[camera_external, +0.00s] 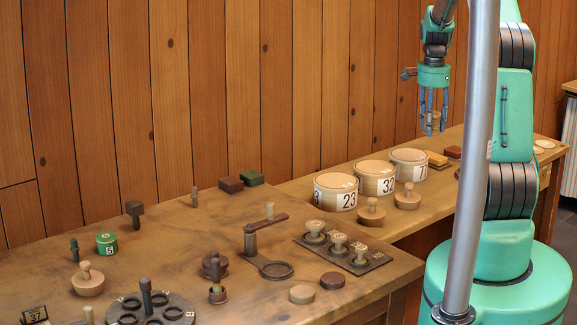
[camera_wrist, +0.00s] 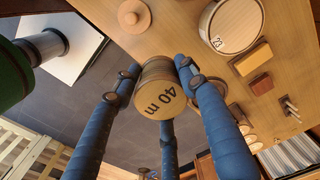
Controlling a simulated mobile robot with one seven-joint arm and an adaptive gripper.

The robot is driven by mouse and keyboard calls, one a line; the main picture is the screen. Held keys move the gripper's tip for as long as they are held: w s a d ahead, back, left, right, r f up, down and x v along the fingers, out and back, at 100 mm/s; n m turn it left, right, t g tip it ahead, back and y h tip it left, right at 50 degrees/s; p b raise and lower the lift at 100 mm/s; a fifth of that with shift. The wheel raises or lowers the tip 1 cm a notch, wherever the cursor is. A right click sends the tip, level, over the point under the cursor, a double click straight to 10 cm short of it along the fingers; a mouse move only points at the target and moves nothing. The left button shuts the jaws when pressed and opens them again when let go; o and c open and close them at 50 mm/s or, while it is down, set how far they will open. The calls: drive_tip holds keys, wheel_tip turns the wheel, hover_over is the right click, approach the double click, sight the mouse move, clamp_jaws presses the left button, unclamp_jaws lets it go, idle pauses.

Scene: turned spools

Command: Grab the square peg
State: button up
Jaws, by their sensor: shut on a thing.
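My gripper (camera_external: 433,122) is up at the right in the external view, above the back part of the bench, with its fingers pointing down. It is shut on a round tan spool, which the wrist view shows between the blue fingers as a spool marked "40 m" (camera_wrist: 158,92). The spool is clear of the bench. A dark brown peg with a blocky, square-looking head (camera_external: 134,209) stands at the left of the bench in the external view, far from my gripper. I cannot tell for sure that it is the square peg.
Several numbered round tubs (camera_external: 375,180) stand along the back bench. Wooden knobs (camera_external: 371,212) stand before them. A dark tray with pale stamps (camera_external: 343,247), a crank (camera_external: 262,236) and a round rack (camera_external: 150,309) occupy the front bench. A metal pole (camera_external: 476,150) stands near my arm.

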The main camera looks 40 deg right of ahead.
drive_tip(key=s+d+f+m, duration=0.1)
drive_tip(key=s+d, duration=0.3)
drive_tip(key=d, duration=0.1)
drive_tip(key=f, duration=1.4)
drive_tip(key=shift+w+a+f, duration=0.1)
drive_tip(key=shift+a+f, duration=0.1)
drive_tip(key=shift+f, duration=0.2)
drive_tip(key=shift+w, duration=0.1)
drive_tip(key=b, duration=0.2)
hover_over(437, 177)
drive_tip(key=shift+a+f, duration=0.1)
drive_tip(key=shift+f, duration=0.65)
drive_tip(key=shift+f, duration=0.1)
drive_tip(key=shift+f+b, duration=0.6)
drive_tip(key=shift+f, duration=1.05)
